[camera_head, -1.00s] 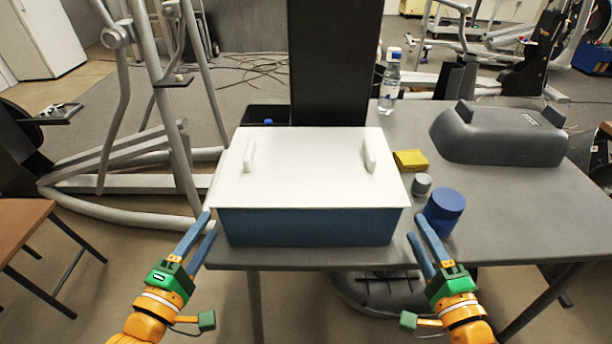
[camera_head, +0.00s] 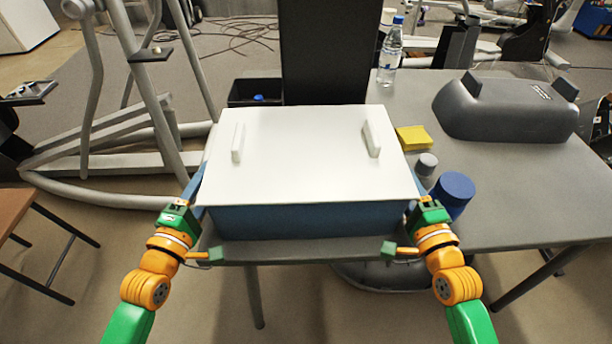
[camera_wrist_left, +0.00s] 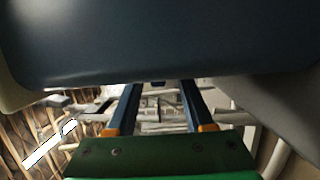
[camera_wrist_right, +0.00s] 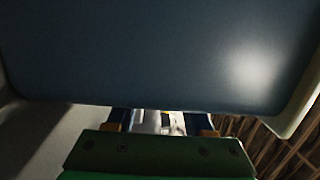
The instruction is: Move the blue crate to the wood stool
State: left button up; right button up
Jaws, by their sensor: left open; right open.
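The blue crate (camera_head: 310,221) with a white lid (camera_head: 300,150) and two white handles stands on the grey table near its front edge. My left gripper (camera_head: 195,184) is beside the crate's left end and my right gripper (camera_head: 417,190) beside its right end. Both are open, with fingers partly hidden by the crate. In the left wrist view the crate (camera_wrist_left: 160,40) fills the upper part above the spread fingers; in the right wrist view the crate (camera_wrist_right: 150,55) does too. Contact cannot be told. A brown wood-topped stool (camera_head: 12,210) with dark legs is at the left edge, partly cut off.
On the table (camera_head: 520,205) right of the crate are a blue jar (camera_head: 452,193), a grey-capped small jar (camera_head: 426,165), a yellow pad (camera_head: 413,138), a bottle (camera_head: 391,52) and a dark grey case (camera_head: 510,108). A black column (camera_head: 330,50) stands behind. Exercise frames (camera_head: 100,165) fill the left.

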pick_arm(q)
jog(key=shift+x, duration=1.45)
pick_arm(e)
jog(key=shift+w+a, duration=0.15)
jog(key=shift+w, duration=0.55)
jog(key=shift+w+a, duration=0.1)
jog(key=shift+w, duration=0.6)
pick_arm(q)
grip_shut()
pick_arm(e)
grip_shut()
jog(key=shift+r, duration=0.1)
